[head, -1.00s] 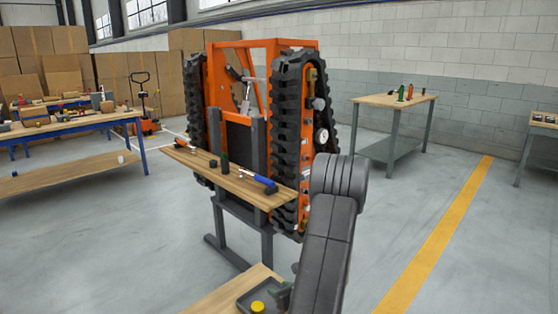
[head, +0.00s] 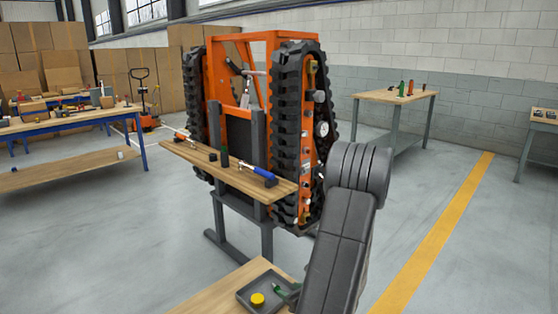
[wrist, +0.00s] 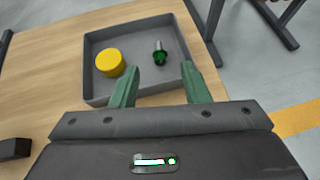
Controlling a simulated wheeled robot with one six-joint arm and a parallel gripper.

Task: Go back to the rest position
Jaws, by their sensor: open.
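My gripper (wrist: 160,68) is open and empty in the wrist view, its two green fingers apart over the near edge of a grey tray (wrist: 91,65). A yellow round cap (wrist: 110,63) and a small green and silver part (wrist: 159,54) lie in the tray, beyond the fingertips. In the head view my arm comes down at the lower right. Part of a green finger (head: 284,292) shows beside the tray (head: 243,297) there; the rest of the gripper is hidden behind the arm.
The tray stands on a wooden bench top (head: 215,292). Ahead is an orange tracked carrier (head: 262,45) with a wooden shelf (head: 215,173) of tools before it. A workbench (head: 60,128) is at left, a table (head: 375,96) at right. Open floor lies between.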

